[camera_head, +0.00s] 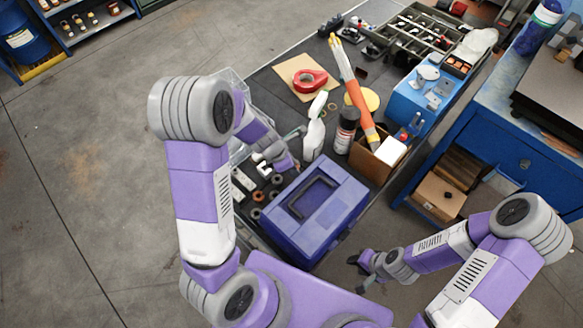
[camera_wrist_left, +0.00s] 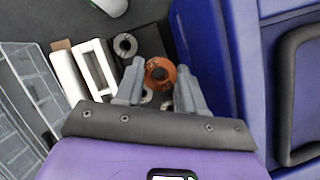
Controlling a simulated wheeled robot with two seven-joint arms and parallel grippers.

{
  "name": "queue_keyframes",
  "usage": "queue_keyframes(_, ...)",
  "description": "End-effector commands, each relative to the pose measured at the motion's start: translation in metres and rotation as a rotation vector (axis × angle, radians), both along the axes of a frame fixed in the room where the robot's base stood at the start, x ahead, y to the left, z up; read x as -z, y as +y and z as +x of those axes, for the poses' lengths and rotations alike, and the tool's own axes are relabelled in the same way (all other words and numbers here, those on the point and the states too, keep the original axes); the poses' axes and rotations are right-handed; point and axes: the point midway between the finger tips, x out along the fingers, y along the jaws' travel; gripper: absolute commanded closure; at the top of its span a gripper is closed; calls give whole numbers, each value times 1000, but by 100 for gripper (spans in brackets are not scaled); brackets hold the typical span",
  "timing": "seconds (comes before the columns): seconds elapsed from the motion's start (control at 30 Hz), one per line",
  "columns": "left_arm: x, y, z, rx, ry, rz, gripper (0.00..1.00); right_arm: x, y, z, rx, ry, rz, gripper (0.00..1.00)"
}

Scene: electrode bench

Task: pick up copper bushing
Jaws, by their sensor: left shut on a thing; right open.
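In the left wrist view the copper bushing (camera_wrist_left: 160,73), an orange-brown ring with a dark hole, sits between the fingertips of my left gripper (camera_wrist_left: 160,80). The gripper is shut on it, with a finger on each side. How far it is above the bench cannot be told. In the head view my left arm reaches over the bench beside the blue toolbox, and its fingertips are not clear. My right gripper (camera_head: 362,270) is open and empty, off the bench's near right side.
The blue toolbox (camera_head: 338,205) stands close to my left gripper. Other rings, including a grey one (camera_wrist_left: 125,45), and white blocks (camera_wrist_left: 98,68) lie nearby. A clear compartment tray (camera_wrist_left: 30,95) is at left. A white bottle (camera_head: 313,140) and a spray can (camera_head: 346,130) stand behind.

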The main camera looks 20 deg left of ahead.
Motion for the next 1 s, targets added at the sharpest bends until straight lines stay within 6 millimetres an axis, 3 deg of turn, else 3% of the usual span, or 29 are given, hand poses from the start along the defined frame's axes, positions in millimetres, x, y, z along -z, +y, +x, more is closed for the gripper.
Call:
queue_keyframes(0.03,-16,-1,0,1,-2,0,94,-12,0,0,0,0,0,57)
queue_keyframes(0.2,-48,-1,1,2,-3,0,94,-31,0,0,0,0,0,57)
queue_keyframes(0.5,-90,0,1,1,-2,0,94,-55,0,0,0,0,0,57)
queue_keyframes(0.7,-102,0,0,1,0,0,94,-62,0,0,0,0,0,57)
queue_keyframes(1.0,-104,0,0,0,0,0,94,-62,0,0,0,0,0,57)
